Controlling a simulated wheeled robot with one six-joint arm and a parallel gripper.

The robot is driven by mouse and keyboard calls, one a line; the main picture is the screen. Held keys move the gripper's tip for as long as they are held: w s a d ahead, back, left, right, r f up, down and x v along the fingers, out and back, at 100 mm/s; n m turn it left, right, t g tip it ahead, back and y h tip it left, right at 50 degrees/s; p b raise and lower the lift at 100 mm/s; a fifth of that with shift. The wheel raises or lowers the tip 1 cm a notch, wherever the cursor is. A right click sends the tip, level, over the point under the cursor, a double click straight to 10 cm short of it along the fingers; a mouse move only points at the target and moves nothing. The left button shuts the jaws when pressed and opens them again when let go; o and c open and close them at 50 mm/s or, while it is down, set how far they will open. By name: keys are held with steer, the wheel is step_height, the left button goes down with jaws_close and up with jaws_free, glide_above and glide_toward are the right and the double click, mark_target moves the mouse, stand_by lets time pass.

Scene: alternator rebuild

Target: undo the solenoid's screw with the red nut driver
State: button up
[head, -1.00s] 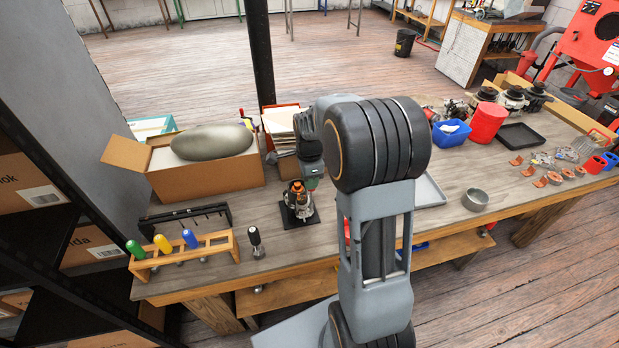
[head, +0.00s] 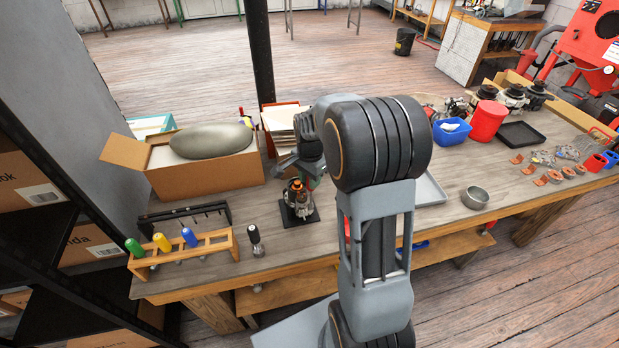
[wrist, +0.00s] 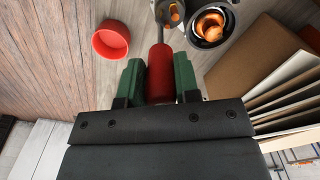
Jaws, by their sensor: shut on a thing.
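In the wrist view, my gripper (wrist: 157,82) has green fingers shut on the red handle of the nut driver (wrist: 159,65). The driver points away from me, towards a grey metal part (wrist: 166,10) at the top edge. I cannot tell whether its tip is seated on a screw. A round metal housing with copper windings (wrist: 211,22) lies just right of that part. In the head view, the unit with copper windings (head: 297,195) stands on a black base (head: 290,219). My wrist is right above it, and my arm hides much of the gripper and driver.
A wooden rack (head: 180,254) holds green, yellow and blue drivers at the front left. A black-handled tool (head: 256,240) stands beside it. A cardboard box (head: 205,181) stands behind. A red round container (wrist: 110,40) is left of the driver in the wrist view.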

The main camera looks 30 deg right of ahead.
steer(key=shift+n, duration=0.5)
steer(key=n, duration=0.4)
steer(key=shift+s+d+n, duration=0.1)
steer(key=shift+n, duration=1.5)
steer(key=n, duration=0.3)
steer(key=shift+d+n, duration=0.1)
steer(key=shift+n, duration=0.2)
steer(key=n, duration=0.3)
steer(key=shift+s+d+n, duration=0.1)
steer(key=shift+n, duration=0.2)
